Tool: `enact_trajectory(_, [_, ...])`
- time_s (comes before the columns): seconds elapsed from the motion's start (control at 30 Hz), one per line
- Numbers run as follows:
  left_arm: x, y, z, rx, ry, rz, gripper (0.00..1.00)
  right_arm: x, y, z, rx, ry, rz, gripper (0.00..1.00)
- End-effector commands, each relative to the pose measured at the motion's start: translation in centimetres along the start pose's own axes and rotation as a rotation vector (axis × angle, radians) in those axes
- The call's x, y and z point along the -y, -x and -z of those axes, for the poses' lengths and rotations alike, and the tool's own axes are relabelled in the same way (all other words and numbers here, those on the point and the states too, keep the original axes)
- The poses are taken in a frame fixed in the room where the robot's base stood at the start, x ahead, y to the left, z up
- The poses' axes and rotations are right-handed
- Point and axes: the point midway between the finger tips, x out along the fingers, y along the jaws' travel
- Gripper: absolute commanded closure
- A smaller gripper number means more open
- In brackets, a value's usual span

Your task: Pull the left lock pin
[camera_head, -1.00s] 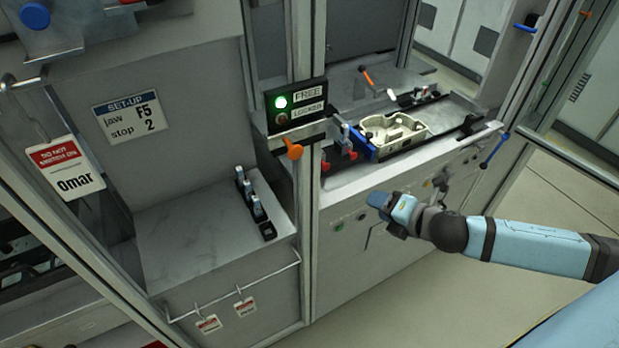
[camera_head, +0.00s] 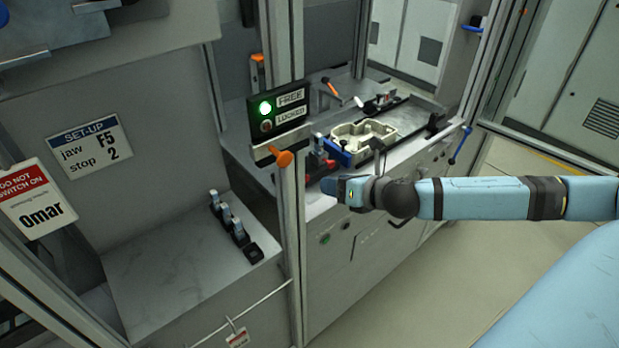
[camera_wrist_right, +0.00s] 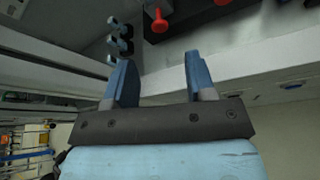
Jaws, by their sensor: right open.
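Small red knobs (camera_head: 330,164) show at the near left end of the fixture, beside a blue part (camera_head: 339,152). In the right wrist view one red knob (camera_wrist_right: 160,21) stands out clearly, beyond the fingertips and apart from them; a second red part is cut off at the top edge. I cannot tell for sure which is the left lock pin. My right gripper (camera_head: 329,187) is in front of the fixture's near edge, just below the red knobs. In the right wrist view its blue fingers (camera_wrist_right: 158,68) are spread with nothing between them. My left gripper is out of view.
A frame post (camera_head: 291,230) stands left of my right gripper. It carries the FREE/LOCKED panel (camera_head: 279,113), lit green at FREE, and an orange knob (camera_head: 284,158). A cream casting (camera_head: 362,137) sits on the fixture. Small blocks (camera_head: 231,222) stand on the left shelf.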

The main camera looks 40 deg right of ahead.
Motion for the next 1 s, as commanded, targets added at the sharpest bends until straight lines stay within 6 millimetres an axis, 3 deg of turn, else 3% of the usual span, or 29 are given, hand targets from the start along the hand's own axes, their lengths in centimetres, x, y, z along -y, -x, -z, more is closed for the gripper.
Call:
enact_trajectory(0.43, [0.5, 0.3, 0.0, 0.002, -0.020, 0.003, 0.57, -0.1, -7.6, -0.1, 0.001, -0.002, -0.001, 0.50])
enact_trajectory(0.6, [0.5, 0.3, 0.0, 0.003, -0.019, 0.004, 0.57, -0.1, -8.8, 0.0, 0.000, -0.001, -0.001, 0.50])
enact_trajectory(0.9, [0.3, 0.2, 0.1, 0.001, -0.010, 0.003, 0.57, -0.1, -9.0, 0.0, -0.001, -0.001, -0.001, 0.50])
enact_trajectory(1.0, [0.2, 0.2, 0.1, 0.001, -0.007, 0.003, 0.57, -0.1, -8.9, 0.0, -0.001, -0.001, -0.001, 0.73])
